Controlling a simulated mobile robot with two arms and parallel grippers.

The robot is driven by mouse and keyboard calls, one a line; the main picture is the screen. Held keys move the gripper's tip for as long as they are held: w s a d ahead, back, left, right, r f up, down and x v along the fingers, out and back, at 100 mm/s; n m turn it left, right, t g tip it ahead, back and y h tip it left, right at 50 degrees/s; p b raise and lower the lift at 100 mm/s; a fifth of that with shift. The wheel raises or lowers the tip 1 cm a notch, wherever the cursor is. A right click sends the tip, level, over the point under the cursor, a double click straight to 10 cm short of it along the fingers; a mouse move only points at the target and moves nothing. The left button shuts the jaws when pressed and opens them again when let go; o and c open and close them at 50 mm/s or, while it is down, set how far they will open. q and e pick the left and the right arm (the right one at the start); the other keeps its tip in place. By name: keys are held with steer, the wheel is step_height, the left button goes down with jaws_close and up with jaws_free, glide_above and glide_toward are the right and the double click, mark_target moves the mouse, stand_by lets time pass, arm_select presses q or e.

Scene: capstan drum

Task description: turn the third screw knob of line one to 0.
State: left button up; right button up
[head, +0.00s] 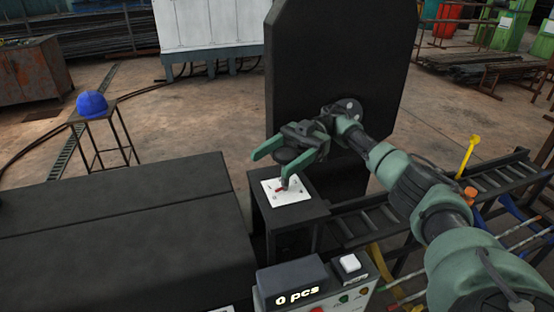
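My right gripper (270,170) reaches in from the right, its two green fingers spread apart with nothing between them. I cannot tell whether finger and knob touch, or read the dial's marks. I cannot tell whether this is the third screw knob of line one. My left gripper is not in view.
A control box with a display (292,280) reading "0 pcs" and coloured buttons stands in front. A long black surface (110,240) fills the left. A tall dark panel (320,70) rises behind the gripper. A blue helmet (92,104) sits on a stool (103,128).

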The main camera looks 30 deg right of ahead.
step_height(320, 180, up, 20)
stand_by(0.6)
